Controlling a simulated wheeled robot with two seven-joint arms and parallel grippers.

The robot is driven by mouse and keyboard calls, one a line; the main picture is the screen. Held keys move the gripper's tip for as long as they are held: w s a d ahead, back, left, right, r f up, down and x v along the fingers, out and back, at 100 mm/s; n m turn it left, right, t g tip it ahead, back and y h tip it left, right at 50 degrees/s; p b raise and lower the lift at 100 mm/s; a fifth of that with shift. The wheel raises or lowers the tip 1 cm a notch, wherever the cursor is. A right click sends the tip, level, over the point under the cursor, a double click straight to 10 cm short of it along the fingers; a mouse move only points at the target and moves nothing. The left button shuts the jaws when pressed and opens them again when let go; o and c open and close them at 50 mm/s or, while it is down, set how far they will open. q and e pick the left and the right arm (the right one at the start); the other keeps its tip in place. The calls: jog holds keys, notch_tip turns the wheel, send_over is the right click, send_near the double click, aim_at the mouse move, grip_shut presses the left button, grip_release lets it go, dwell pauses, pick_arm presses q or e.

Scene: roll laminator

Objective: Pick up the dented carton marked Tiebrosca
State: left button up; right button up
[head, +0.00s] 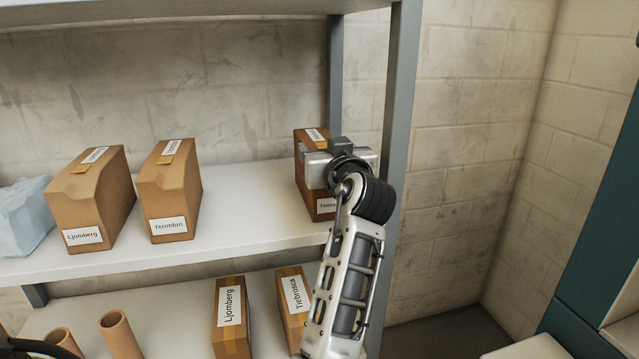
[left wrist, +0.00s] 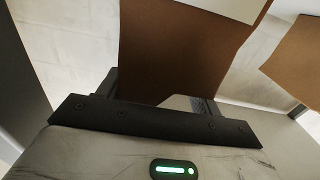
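A brown carton (head: 301,170) stands at the right end of the upper shelf; its front label is partly hidden but seems to begin "Tiebr". My left gripper (head: 340,165) is in front of it and covers much of its front. In the left wrist view, the carton (left wrist: 185,50) fills the space between the two fingers of the left gripper (left wrist: 160,95); whether they press on it is unclear. Any dent is hidden. Another carton, labelled Tiebrosca (head: 292,318), stands on the lower shelf, partly behind my left arm. My right gripper is not in view.
Cartons labelled Ljomberg (head: 88,205) and Yeombin (head: 170,190) stand left on the upper shelf (head: 245,205), with bare shelf before my gripper. A grey post (head: 400,100) is close right. Below are a Ljomberg carton (head: 231,335) and tubes (head: 122,335).

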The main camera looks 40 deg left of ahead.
pick_arm(q)
jog(key=c, duration=0.5)
jog(key=shift+c, duration=0.2)
